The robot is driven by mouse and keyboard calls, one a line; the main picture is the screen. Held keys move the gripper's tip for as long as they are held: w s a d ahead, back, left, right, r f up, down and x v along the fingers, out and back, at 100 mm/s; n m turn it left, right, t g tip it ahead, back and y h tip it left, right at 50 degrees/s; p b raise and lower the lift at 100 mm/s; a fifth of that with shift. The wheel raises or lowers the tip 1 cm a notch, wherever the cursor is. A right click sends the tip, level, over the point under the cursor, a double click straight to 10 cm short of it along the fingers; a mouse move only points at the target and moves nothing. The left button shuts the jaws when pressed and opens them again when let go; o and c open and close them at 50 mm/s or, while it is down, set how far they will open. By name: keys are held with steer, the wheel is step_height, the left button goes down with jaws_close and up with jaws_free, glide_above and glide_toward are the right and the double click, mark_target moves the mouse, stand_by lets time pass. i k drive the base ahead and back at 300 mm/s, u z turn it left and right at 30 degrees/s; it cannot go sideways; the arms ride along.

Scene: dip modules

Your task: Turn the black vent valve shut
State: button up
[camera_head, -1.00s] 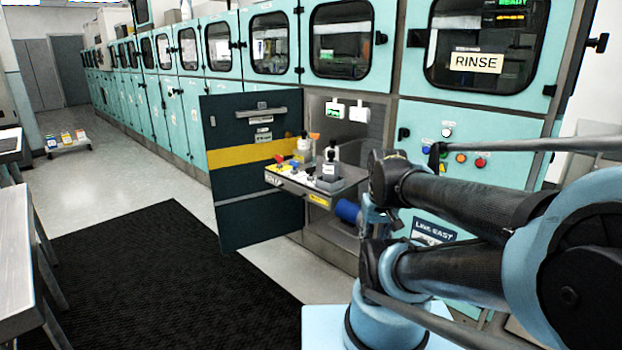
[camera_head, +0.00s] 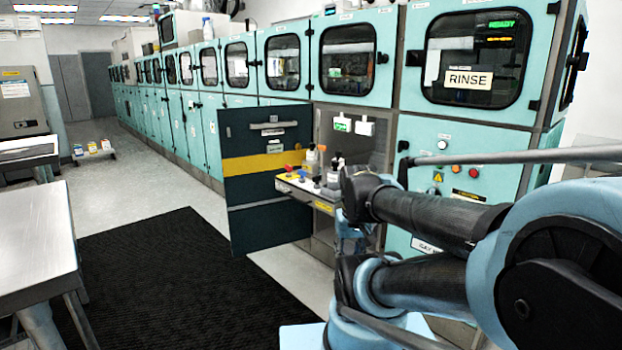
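A pulled-out shelf (camera_head: 303,190) stands out from an open lower bay in the teal cabinet row. It carries small fittings, among them a red-orange knob (camera_head: 289,168), and pale bottles with dark tops (camera_head: 333,172). I cannot pick out the black vent valve for certain; the parts on the shelf are too small, and my arm covers its right end. A small black fitting (camera_head: 403,146) is on the cabinet face right of the bay, but I cannot tell what it is. My arm fills the lower right; my gripper is not visible.
An open dark door with a yellow band (camera_head: 262,163) stands left of the shelf. A control panel with coloured buttons (camera_head: 456,170) is under the RINSE window (camera_head: 470,78). A metal table (camera_head: 40,240) is at left. A black mat (camera_head: 160,275) lies on clear floor.

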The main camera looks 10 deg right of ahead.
mark_target(316, 179)
steer(key=z, duration=0.05)
steer(key=i, duration=1)
steer(key=u, duration=0.05)
